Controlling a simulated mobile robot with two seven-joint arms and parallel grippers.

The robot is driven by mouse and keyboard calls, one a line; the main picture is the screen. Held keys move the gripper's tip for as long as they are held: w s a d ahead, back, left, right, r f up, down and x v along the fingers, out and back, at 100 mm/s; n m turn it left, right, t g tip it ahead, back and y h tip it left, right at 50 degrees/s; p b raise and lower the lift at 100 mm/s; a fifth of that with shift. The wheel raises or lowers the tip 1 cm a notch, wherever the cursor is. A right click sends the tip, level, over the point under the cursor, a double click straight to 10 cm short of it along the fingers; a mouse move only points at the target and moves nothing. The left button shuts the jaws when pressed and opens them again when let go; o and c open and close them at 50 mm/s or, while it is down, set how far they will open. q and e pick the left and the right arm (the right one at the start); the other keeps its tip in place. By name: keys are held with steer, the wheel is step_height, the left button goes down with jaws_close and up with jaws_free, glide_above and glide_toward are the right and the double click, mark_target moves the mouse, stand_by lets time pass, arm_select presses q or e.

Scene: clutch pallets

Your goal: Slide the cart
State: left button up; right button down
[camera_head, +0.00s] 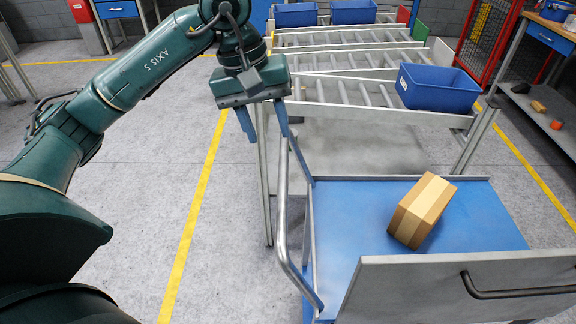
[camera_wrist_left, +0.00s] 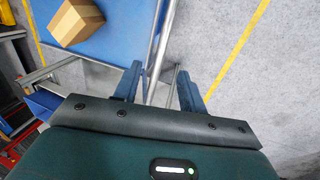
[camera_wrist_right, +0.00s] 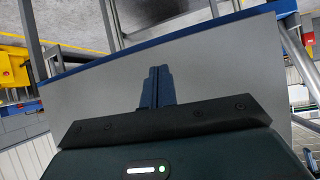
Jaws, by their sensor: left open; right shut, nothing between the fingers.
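The cart (camera_head: 345,225) has a blue deck, a silver tube rail (camera_head: 282,225) on its left side and a grey end panel (camera_head: 400,290) with a dark handle (camera_head: 515,292). A cardboard box (camera_head: 422,210) lies on the deck. My left gripper (camera_head: 264,120) is open above the rail's far end. In the left wrist view, the silver rail (camera_wrist_left: 160,50) passes between the spread fingers (camera_wrist_left: 159,88); I cannot tell whether they touch it. My right gripper (camera_wrist_right: 158,86) is shut and empty, before a grey panel (camera_wrist_right: 95,92); contact is unclear. The head view does not show it.
A roller rack (camera_head: 340,92) stands just beyond the cart, with a blue bin (camera_head: 438,88) on its right. A workbench with a shelf (camera_head: 545,125) is at the right. Open floor (camera_head: 235,225) with a yellow line (camera_head: 190,232) lies left of the cart.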

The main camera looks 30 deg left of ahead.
mark_target(282, 182)
arm_select(q)
steer(key=x, duration=0.4)
steer(key=p+x, duration=0.1)
steer(key=x, duration=0.8)
steer(key=shift+a+p, duration=0.4)
jaws_close()
